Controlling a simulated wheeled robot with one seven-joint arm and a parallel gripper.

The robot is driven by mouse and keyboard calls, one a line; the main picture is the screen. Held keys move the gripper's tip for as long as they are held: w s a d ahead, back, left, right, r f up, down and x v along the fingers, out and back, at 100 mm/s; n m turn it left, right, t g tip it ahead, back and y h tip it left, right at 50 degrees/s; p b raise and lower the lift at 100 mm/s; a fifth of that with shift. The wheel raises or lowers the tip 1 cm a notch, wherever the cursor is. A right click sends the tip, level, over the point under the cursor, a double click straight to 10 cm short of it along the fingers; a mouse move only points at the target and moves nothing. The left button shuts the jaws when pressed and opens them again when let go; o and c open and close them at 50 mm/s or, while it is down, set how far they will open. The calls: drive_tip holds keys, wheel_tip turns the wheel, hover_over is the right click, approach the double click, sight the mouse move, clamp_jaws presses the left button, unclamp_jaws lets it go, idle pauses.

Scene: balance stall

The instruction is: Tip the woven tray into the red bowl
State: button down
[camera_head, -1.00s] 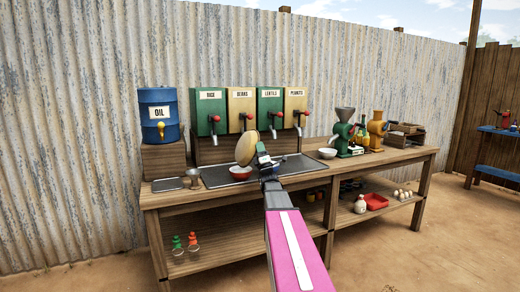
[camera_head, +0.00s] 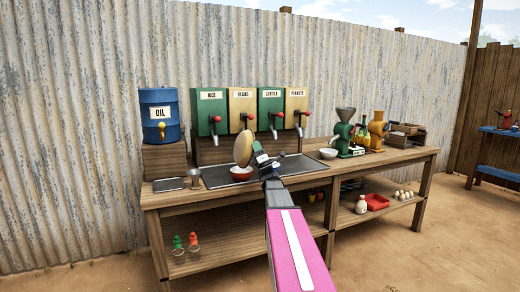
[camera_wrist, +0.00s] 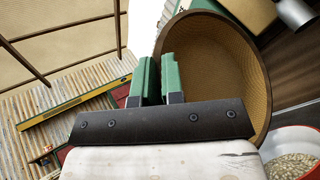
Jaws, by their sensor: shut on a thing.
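The woven tray (camera_head: 243,148) is round and tan, tipped steeply on edge above the red bowl (camera_head: 240,174). My gripper (camera_head: 261,160) is shut on the tray's rim. In the wrist view, the green fingers (camera_wrist: 158,78) sit at the rim of the tray (camera_wrist: 215,65), and the part of its inside that shows looks bare. The red bowl (camera_wrist: 297,134) shows at the lower right there, with pale speckled grains or beans in it. The bowl stands on the dark counter mat, and its far side is cut off in the wrist view.
Labelled dispensers (camera_head: 255,110) with red-handled taps stand behind the tray. A blue oil drum (camera_head: 158,112) and a metal cup (camera_head: 195,178) are at left. A white bowl (camera_head: 328,153) and a green grinder (camera_head: 344,132) stand at right. The mat (camera_head: 215,178) has bare room around the red bowl.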

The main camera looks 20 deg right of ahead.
drive_tip(key=a+f+n+g, duration=0.2)
drive_tip(key=a+n+g, duration=0.7)
drive_tip(key=n, duration=0.3)
drive_tip(key=s+a+f+n+g+y, duration=0.1)
drive_tip(key=a+f+n+g, duration=0.2)
drive_tip(key=a+n+g, duration=0.6)
drive_tip(key=a+n, duration=0.1)
drive_tip(key=n, duration=0.2)
drive_tip(key=shift+a+f+n+g+y, duration=0.15)
drive_tip(key=shift+a+n+g+y, duration=0.15)
drive_tip(key=shift+a+g, duration=0.1)
wheel_tip(320, 180, up, 7)
drive_tip(key=m+t+h, duration=0.5)
drive_tip(key=m+h, duration=0.5)
drive_tip(key=shift+a+m+h, duration=0.3)
drive_tip(key=shift+a+h, duration=0.1)
drive_tip(key=shift+a, duration=0.05)
drive_tip(key=shift+w, duration=0.1)
